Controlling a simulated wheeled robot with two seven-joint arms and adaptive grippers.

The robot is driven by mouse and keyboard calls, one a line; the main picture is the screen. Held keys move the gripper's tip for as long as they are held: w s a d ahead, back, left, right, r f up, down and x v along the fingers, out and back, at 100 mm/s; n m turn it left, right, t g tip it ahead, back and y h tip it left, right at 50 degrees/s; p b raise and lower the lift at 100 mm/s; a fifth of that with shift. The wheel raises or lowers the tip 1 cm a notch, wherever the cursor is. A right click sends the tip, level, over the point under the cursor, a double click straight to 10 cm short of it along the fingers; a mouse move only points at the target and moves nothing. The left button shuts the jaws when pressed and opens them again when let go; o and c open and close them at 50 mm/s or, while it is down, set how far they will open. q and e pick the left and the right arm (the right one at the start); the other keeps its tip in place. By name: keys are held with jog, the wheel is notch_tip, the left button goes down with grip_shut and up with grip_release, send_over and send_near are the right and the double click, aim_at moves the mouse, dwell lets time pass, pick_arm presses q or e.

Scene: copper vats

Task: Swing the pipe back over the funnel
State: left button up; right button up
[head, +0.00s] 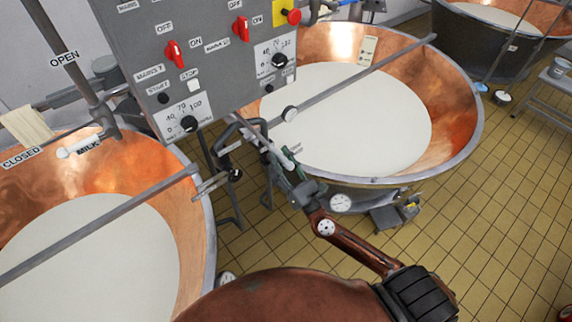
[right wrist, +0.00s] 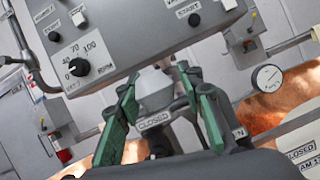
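My right gripper (head: 277,158) reaches up from the bottom to just below the control box, beside dark bent pipework (head: 240,128). Its green fingers also show in the right wrist view (right wrist: 158,85), spread apart. A pale grey rounded piece (right wrist: 154,88) sits between or just beyond the fingertips, with a CLOSED label below it. I see no clear grip on it, and cannot tell whether it is part of the pipe or the funnel. No funnel is clearly recognisable. My left gripper is out of view.
The grey control box (head: 215,55) with red switches and dials hangs close above the gripper. Copper vats of white liquid stand at left (head: 195,215) and centre right (head: 455,95), with bars across them.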

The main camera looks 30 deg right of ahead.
jog(key=v, duration=1.1)
jog(key=shift+s, duration=0.35)
jog(key=shift+f, duration=0.15)
